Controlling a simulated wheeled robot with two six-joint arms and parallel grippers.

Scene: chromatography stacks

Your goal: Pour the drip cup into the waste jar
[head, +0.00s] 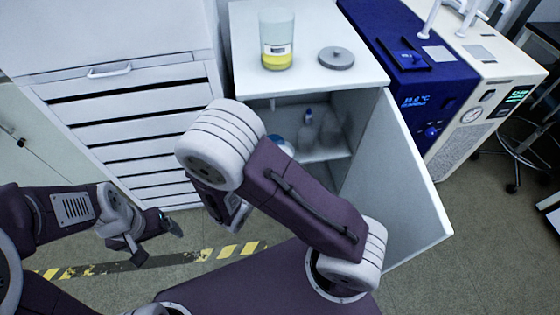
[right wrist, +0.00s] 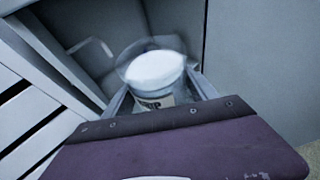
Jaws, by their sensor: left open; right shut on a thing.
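The clear jar (head: 276,45) with yellow liquid and a white label stands upright and uncapped on the cabinet top in the head view; I take it as the waste jar. A grey round lid (head: 336,58) lies to its right. In the right wrist view, my right gripper (right wrist: 160,92) is shut on the labelled drip cup (right wrist: 155,82). The cup's top looks white, and I cannot tell whether that is its contents. In the head view my right arm hides the cup and most of that gripper. My left gripper (head: 157,245) is open and empty, low at the left.
The cabinet (head: 245,85) below the jar has its door (head: 405,190) open to the right. Glassware (head: 308,135) stands on its inner shelf. A drawer unit (head: 120,105) stands left. A blue-and-white instrument (head: 425,100) stands right. Yellow-black tape (head: 190,258) marks the floor.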

